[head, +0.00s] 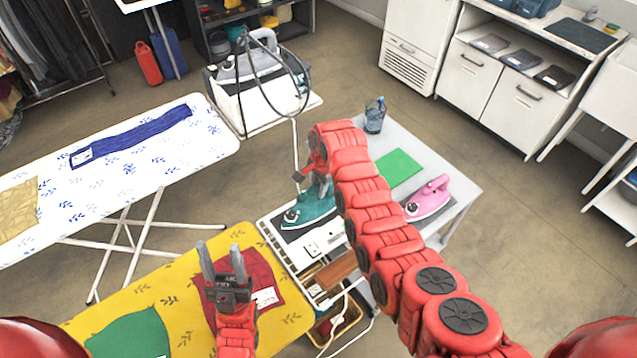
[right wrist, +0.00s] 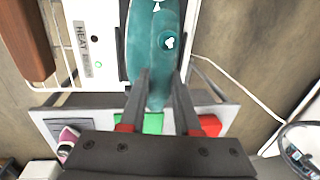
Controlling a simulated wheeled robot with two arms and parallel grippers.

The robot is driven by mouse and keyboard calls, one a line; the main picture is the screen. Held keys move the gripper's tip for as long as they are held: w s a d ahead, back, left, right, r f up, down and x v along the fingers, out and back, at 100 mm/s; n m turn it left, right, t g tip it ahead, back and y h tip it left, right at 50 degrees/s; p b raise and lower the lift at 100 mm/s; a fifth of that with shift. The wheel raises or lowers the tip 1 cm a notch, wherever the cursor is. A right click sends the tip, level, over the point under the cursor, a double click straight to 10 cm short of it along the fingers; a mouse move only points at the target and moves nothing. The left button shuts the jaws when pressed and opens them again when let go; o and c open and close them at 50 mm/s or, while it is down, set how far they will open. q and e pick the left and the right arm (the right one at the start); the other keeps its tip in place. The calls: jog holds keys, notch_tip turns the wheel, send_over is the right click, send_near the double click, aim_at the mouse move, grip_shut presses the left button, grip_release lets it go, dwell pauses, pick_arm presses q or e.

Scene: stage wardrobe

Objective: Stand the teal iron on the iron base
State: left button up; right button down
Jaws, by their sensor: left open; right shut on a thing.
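The teal iron (head: 308,209) is at the dark plate of the white iron base (head: 322,243), left of the small table. In the right wrist view the teal iron (right wrist: 155,60) runs up between the fingers, beside the base's white panel marked HEAT (right wrist: 90,42). My right gripper (head: 318,186) is shut on the iron's upper part; the arm hides some of it. I cannot tell whether the iron touches the plate. My left gripper (head: 221,262) is open and empty above a dark red cloth (head: 262,283) on the yellow ironing board (head: 186,292).
A white ironing board (head: 150,170) stands at the left. A grey iron (head: 250,64) sits on a steam station behind. Cords hang near the base.

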jog(key=shift+w, duration=0.1)
jog(key=c, duration=1.1)
grip_release()
jog(key=shift+f, duration=0.1)
jog(key=o, duration=0.5)
